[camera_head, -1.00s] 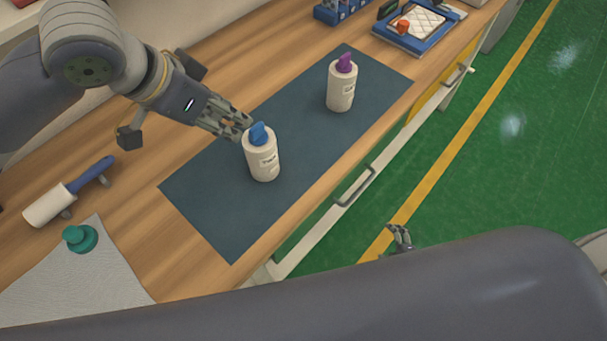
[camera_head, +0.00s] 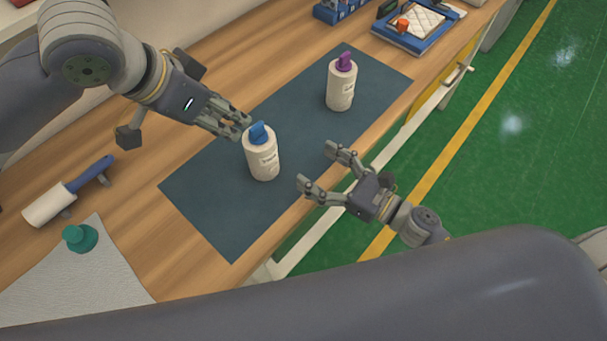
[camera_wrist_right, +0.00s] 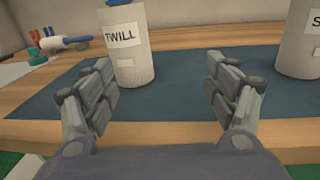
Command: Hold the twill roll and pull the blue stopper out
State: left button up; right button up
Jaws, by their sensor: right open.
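The twill roll (camera_head: 263,162), a white cylinder, stands upright on the dark mat (camera_head: 215,205). The blue stopper (camera_head: 259,133) sits in its top. My left gripper (camera_head: 245,128) is just left of the stopper, with its fingertips close to it; contact and finger spacing are unclear. My right gripper (camera_head: 318,168) is open and empty over the table's front edge, right of the roll. In the right wrist view the roll, labelled TWILL (camera_wrist_right: 125,50), stands beyond the open fingers (camera_wrist_right: 160,75), nearer the left one.
A second white roll (camera_head: 340,90) with a purple stopper (camera_head: 344,62) stands farther back on the mat. A lint roller (camera_head: 68,192) and a teal knob (camera_head: 80,238) on grey cloth (camera_head: 70,280) lie at left. A blue tray (camera_head: 415,30) is at the back.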

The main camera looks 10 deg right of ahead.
aim_at(261, 157)
jog(key=a, duration=0.1)
jog(key=s+a+n+g+y, duration=0.1)
jog(key=a, duration=0.1)
jog(key=shift+s+a, duration=0.15)
jog(key=shift+a, duration=0.05)
jog(key=shift+a+n, duration=0.4)
jog(key=x, duration=1)
jog(key=shift+a, duration=0.2)
